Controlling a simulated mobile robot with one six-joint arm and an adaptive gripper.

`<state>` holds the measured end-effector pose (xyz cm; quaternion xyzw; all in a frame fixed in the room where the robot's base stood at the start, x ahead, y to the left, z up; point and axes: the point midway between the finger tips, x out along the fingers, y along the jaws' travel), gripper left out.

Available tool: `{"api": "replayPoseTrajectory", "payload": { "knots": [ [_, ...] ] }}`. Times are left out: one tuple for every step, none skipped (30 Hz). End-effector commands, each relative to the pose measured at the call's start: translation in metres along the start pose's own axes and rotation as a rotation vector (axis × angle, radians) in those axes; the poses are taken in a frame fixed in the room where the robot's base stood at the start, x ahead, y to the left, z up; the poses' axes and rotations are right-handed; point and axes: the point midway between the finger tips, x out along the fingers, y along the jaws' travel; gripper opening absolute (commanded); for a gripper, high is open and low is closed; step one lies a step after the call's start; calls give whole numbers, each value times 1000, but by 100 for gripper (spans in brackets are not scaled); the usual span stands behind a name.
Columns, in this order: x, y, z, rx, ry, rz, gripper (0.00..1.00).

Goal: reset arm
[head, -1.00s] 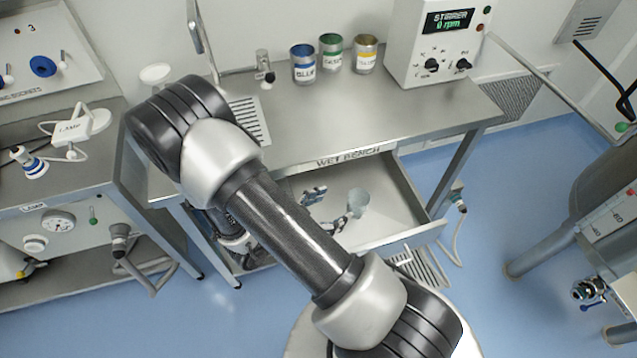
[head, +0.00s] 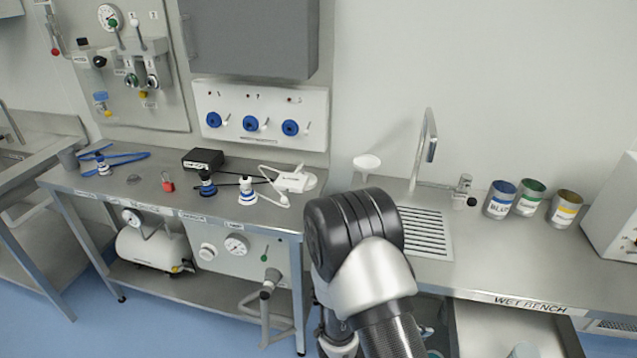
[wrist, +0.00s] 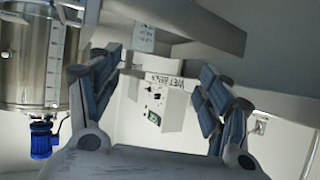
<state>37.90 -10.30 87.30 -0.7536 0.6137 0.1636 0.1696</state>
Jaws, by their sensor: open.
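My arm (head: 362,255) rises at the bottom centre of the head view, in front of the wet bench (head: 470,270). My gripper is not clearly visible there; the arm and the frame's lower edge hide that area. In the wrist view my gripper (wrist: 157,86) has its two fingers wide apart, with nothing between them. Beyond the fingers, the wrist view shows the white stirrer box (wrist: 160,112), upside down, and the bench's label. A pale round vessel (head: 525,350) shows in the open drawer (head: 490,330), cut off by the frame edge.
Blue, green and yellow cans (head: 532,198) stand on the wet bench near a faucet (head: 463,190). Blue floor lies between benches.

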Motion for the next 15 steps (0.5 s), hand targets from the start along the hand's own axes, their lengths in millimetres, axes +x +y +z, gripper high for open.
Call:
{"api": "replayPoseTrajectory", "payload": {
  "knots": [
    [-3,-10,-1,14,-40,-21,72],
    [-5,-16,-1,19,-65,-38,72],
    [-9,-25,-1,25,-100,-60,72],
    [-12,-31,0,29,-127,-77,72],
    [-15,-38,0,32,-154,-96,72],
    [-21,-47,0,36,-190,-123,72],
    [-25,-55,-1,38,-218,-144,72],
    [-30,-62,-2,40,-246,-167,72],
    [-38,-72,-3,41,-287,-199,72],
    [-44,-80,-5,41,-317,-226,72],
    [-51,-88,-7,40,-349,-255,72],
    [-62,-100,-12,37,-394,-299,72],
    [-72,-108,-16,33,-431,-335,72],
    [-82,-117,-20,28,-468,-374,72],
    [-98,-127,-28,15,-517,-431,72]
  ]
}}
